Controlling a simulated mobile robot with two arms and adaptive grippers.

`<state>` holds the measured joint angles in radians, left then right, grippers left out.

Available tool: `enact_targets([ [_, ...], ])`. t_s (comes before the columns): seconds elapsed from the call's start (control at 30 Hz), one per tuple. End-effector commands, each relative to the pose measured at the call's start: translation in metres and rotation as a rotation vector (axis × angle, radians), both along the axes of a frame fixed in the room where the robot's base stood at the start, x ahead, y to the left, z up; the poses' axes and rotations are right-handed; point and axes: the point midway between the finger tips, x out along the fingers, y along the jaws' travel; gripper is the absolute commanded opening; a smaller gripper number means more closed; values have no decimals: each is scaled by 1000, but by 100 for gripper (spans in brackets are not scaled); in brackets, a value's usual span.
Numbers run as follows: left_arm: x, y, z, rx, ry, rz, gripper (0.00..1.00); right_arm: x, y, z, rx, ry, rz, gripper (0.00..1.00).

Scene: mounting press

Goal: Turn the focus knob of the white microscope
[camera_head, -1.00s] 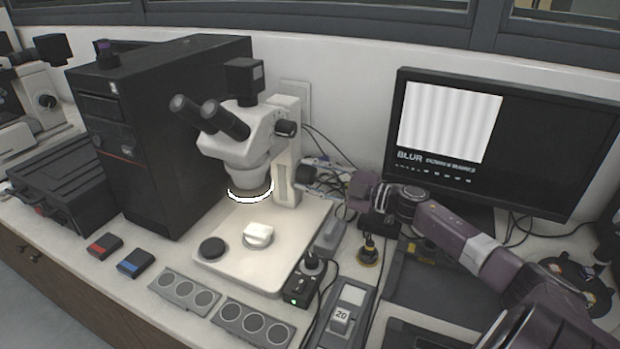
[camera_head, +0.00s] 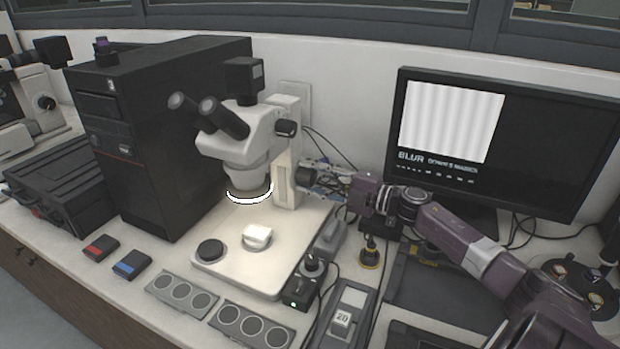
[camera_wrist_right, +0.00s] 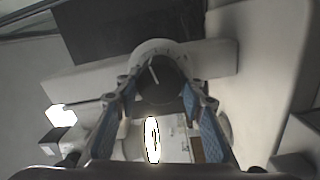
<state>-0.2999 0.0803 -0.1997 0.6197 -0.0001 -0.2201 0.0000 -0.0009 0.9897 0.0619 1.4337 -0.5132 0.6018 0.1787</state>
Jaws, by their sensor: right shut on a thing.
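The white microscope (camera_head: 238,148) stands left of centre in the head view, its ring light lit above a pale base. Its dark round focus knob (camera_head: 303,176) is on the right side of the column. In the right wrist view the knob (camera_wrist_right: 158,82) shows face on, with a light pointer line. My right gripper (camera_head: 312,178) reaches it from the right. In the wrist view its blue-padded fingers (camera_wrist_right: 156,112) lie on both sides of the knob, shut on it. My left gripper is not in view.
A monitor (camera_head: 560,150) at the right shows a striped picture and the word BLUR. A black computer tower (camera_head: 150,150) stands left of the microscope. A control box (camera_head: 302,288), cables and a dark-topped brass item (camera_head: 370,255) crowd the bench below my right arm.

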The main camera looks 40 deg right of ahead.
Motion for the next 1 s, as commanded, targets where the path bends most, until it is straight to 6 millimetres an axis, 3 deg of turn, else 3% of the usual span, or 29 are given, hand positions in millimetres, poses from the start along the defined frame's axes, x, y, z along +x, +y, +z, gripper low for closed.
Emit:
enact_targets([
  [0.13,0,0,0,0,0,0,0,0,0,-1,0,3,1,12],
  [0.17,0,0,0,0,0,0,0,0,0,-1,0,3,1,39],
  [0.3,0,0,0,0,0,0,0,0,0,-1,1,3,1,54],
  [0.67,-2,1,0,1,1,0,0,-3,-1,-1,2,3,1,54],
  [1.0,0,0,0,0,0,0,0,-38,-18,-4,1,7,-1,54],
])
